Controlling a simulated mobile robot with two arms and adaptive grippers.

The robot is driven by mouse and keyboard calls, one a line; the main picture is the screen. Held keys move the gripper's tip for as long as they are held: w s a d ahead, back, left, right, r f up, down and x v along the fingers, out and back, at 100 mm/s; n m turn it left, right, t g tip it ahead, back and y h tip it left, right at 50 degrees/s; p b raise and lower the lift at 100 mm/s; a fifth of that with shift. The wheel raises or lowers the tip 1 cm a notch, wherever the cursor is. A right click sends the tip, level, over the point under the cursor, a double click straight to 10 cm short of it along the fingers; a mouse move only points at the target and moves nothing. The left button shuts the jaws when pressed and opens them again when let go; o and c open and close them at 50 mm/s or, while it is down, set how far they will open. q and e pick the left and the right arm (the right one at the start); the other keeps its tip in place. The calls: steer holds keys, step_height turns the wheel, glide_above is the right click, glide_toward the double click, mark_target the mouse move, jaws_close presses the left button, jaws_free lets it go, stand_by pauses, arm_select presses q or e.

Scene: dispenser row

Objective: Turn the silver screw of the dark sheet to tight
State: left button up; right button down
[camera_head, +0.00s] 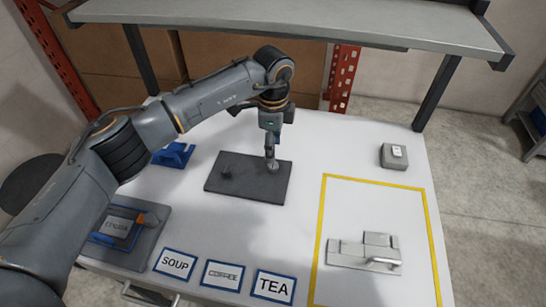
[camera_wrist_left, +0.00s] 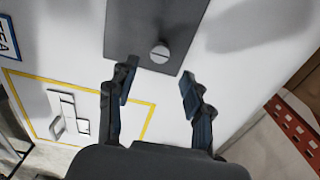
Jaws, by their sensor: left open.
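The dark sheet (camera_head: 245,182) lies flat on the white table, near its middle. It also shows in the left wrist view (camera_wrist_left: 158,22). The silver screw (camera_wrist_left: 160,54) is round with a slot across its head and sits near the sheet's edge. In the head view the screw (camera_head: 272,167) is partly covered by my left gripper (camera_head: 271,156), which points down over it. In the left wrist view my left gripper (camera_wrist_left: 157,92) is open, its fingers apart with the screw just beyond the gap between them. My right gripper is not in view.
A yellow outline (camera_head: 319,240) on the right encloses a grey block fixture with a handle (camera_head: 365,252). A grey box (camera_head: 394,156) stands behind it. Cards reading SOUP (camera_head: 175,264), COFFEE (camera_head: 222,275) and TEA (camera_head: 273,285) lie in front. A blue holder (camera_head: 172,155) is left of the sheet.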

mark_target(273, 165)
arm_select(q)
step_height(273, 165, down, 6)
steer(key=shift+f+p, duration=0.2)
steer(key=shift+p, duration=0.35)
steer(key=shift+c, duration=0.2)
jaws_close()
